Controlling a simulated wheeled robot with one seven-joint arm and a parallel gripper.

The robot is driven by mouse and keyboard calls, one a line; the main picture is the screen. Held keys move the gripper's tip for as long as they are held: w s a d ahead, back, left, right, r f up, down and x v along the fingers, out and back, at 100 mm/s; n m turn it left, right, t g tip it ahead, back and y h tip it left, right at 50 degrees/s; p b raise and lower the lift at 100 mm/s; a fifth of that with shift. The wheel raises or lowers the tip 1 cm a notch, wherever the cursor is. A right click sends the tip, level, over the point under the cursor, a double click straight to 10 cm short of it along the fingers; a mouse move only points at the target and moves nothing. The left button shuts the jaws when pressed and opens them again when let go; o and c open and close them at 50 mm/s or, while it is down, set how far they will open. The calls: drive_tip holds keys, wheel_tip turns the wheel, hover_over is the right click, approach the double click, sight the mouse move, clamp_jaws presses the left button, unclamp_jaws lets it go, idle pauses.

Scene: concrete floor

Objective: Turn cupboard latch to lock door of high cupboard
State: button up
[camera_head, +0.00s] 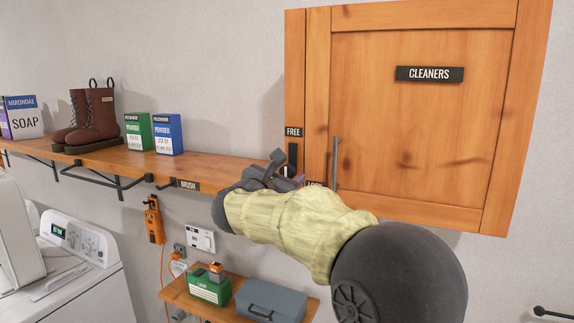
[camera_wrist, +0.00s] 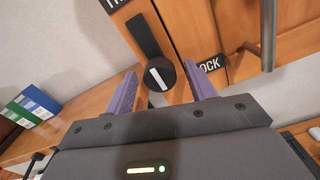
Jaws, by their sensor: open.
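The high wooden cupboard (camera_head: 424,120) has a door marked CLEANERS, and the door looks closed. On its left frame is a black latch (camera_head: 292,153), just below the FREE label (camera_head: 293,132). In the wrist view the latch (camera_wrist: 147,36) is a bar with a round, white-striped pivot, pointing up toward the FREE side. The LOCK label (camera_wrist: 210,65) lies right of the pivot. My gripper (camera_head: 287,173) is open just below the latch. In the wrist view its purple fingers (camera_wrist: 160,74) stand either side of the pivot with gaps; depth and contact are unclear.
A vertical door handle (camera_head: 335,163) stands close right of the latch. A wooden shelf (camera_head: 215,171) with boots and boxes runs left of the cupboard. A lower shelf (camera_head: 238,300) holds a green box and a grey case. A white washer is at lower left.

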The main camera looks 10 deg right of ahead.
drive_tip(key=shift+w+d, duration=0.4)
drive_tip(key=shift+w, duration=0.15)
drive_tip(key=c, duration=1)
drive_tip(key=shift+o, duration=0.2)
